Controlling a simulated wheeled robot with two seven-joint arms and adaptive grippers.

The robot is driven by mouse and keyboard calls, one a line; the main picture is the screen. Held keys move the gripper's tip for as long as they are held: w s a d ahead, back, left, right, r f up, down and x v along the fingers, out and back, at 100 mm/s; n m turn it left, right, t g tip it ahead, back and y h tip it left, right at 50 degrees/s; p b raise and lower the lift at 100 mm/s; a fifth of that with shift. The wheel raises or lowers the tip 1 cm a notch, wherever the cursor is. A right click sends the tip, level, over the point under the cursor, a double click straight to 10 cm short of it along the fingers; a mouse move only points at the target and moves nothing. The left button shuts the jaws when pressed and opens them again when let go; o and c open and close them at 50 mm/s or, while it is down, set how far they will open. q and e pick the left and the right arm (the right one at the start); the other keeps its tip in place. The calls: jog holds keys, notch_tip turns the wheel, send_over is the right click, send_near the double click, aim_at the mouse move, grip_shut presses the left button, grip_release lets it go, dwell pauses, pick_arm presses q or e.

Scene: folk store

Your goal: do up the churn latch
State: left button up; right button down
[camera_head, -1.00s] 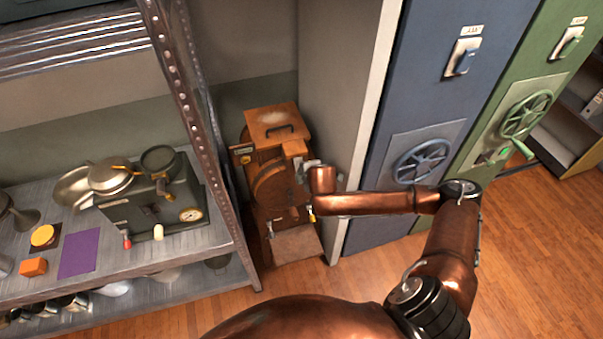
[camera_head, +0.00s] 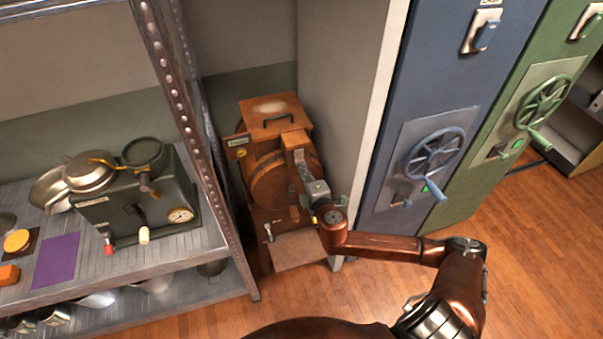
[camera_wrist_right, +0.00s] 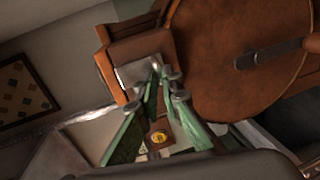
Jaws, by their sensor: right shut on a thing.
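The wooden churn (camera_head: 267,184) stands on the floor between the shelf and the grey wall panel. It has a round drum and a boxy top with a dark handle. My right gripper (camera_head: 303,168) is at the churn's right side, by a wooden upright block. In the right wrist view, the green fingers of my right gripper (camera_wrist_right: 156,82) come together at a small metal latch piece (camera_wrist_right: 154,65) beside the round drum (camera_wrist_right: 225,60). The fingers hide much of the latch, so its exact position is unclear. My left gripper is not in view.
A metal shelf (camera_head: 235,252) with a dark machine (camera_head: 140,205) and pans is close on the left. Blue (camera_head: 437,155) and green (camera_head: 543,100) handwheel cabinets stand on the right. The wooden floor in front is open.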

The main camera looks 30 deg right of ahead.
jog(key=shift+f, duration=0.15)
jog(key=c, duration=2.1)
grip_release()
jog(key=shift+w, duration=0.1)
jog(key=v, duration=1.2)
